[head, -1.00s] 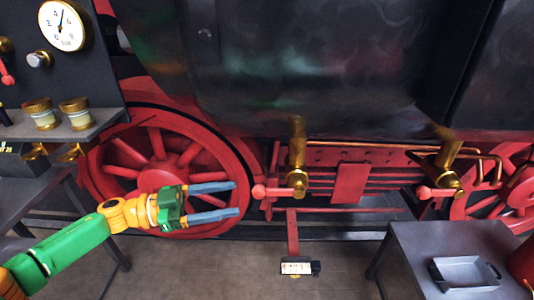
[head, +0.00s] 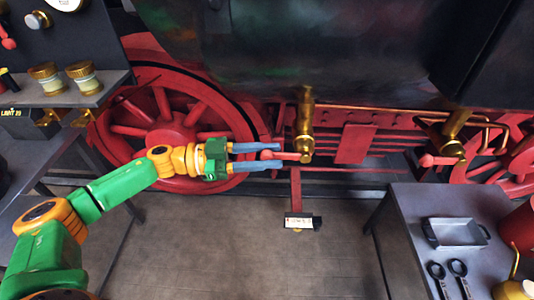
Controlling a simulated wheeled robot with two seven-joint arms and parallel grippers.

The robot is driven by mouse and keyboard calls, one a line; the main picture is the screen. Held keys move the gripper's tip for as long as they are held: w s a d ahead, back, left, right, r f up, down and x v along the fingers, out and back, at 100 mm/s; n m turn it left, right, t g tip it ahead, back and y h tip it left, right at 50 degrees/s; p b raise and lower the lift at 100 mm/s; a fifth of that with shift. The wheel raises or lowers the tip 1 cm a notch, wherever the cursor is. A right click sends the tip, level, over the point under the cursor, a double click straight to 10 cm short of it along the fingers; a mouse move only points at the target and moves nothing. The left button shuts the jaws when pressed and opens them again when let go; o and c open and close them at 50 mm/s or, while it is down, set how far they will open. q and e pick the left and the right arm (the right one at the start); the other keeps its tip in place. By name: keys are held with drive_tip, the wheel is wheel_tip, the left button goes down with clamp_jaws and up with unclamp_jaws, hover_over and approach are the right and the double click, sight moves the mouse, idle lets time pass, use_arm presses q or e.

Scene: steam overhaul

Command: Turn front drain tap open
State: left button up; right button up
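I cannot tell whether either finger touches the lever. A second brass tap (head: 452,138) with a red lever (head: 437,160) is farther right, its lever also pointing left. The frames do not name which tap is the front one. My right gripper is out of view.
A red spoked wheel (head: 168,132) stands behind my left arm. At right, a grey table (head: 405,220) holds a metal tray (head: 456,233). A shelf (head: 105,91) with brass-lidded jars is at left.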

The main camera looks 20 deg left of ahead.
use_arm(q)
clamp_jaws()
idle(1.1)
